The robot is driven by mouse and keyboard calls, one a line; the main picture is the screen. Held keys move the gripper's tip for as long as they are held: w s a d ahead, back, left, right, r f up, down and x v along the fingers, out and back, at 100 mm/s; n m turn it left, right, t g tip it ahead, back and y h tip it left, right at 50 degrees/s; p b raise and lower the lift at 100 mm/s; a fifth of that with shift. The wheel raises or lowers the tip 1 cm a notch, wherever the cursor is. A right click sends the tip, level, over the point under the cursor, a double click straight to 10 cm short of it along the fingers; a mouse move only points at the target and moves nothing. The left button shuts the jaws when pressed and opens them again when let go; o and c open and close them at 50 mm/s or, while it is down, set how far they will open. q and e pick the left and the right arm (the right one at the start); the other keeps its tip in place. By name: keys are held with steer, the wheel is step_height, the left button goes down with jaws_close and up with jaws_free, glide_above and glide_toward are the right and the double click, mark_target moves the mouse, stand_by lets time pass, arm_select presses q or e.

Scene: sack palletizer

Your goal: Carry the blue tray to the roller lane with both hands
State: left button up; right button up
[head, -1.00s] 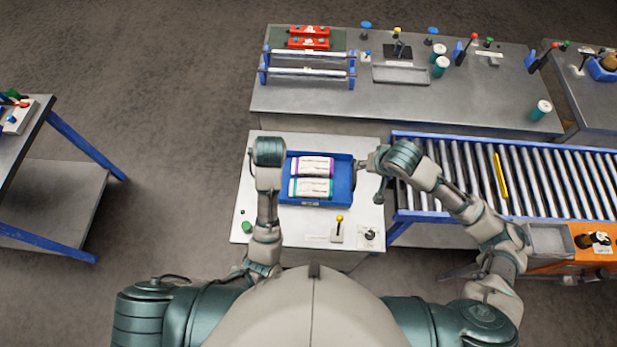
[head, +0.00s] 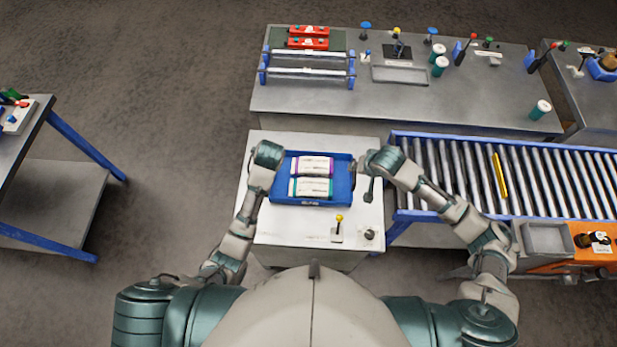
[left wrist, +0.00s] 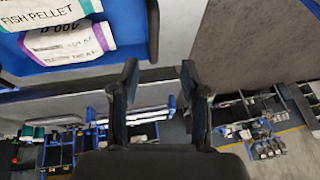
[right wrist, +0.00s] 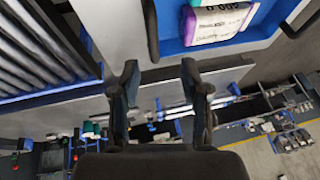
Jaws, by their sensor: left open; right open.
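The blue tray (head: 313,203) sits flat on a pale table in the head view. Two white sacks lie in it, one with purple ends (head: 312,166) and one with teal ends (head: 311,187). My left gripper (left wrist: 160,70) is open and empty by the tray's left side. The tray and a dark upright handle (left wrist: 153,30) show above it in the left wrist view. My right gripper (right wrist: 158,70) is open and empty by the tray's right side, with a dark handle (right wrist: 151,30) close by. The roller lane (head: 450,170) is right of the table.
A yellow bar (head: 499,175) lies across the rollers. A yellow-knobbed lever (head: 338,226) stands on the table's front right. A grey workbench (head: 300,98) with fixtures is behind. An orange unit (head: 590,245) stands at the lane's front right.

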arm_select(q)
steer(key=x, duration=0.6)
steer(key=d+x, duration=0.1)
steer(key=x, duration=0.1)
steer(key=shift+w+f, duration=0.25)
steer(key=shift+f, duration=0.2)
arm_select(e)
steer(key=x, duration=0.6)
steer(key=d+x, duration=0.1)
steer(key=x, duration=0.2)
steer(key=shift+f, duration=0.1)
arm_select(q)
steer(key=shift+a+f, duration=0.25)
steer(key=shift+a, duration=0.35)
arm_select(e)
steer(key=shift+w+a+f, duration=0.1)
steer(key=shift+a+f, duration=0.05)
steer(key=shift+a, duration=0.45)
arm_select(q)
steer(key=shift+d, duration=0.1)
arm_select(e)
steer(key=shift+d, duration=0.1)
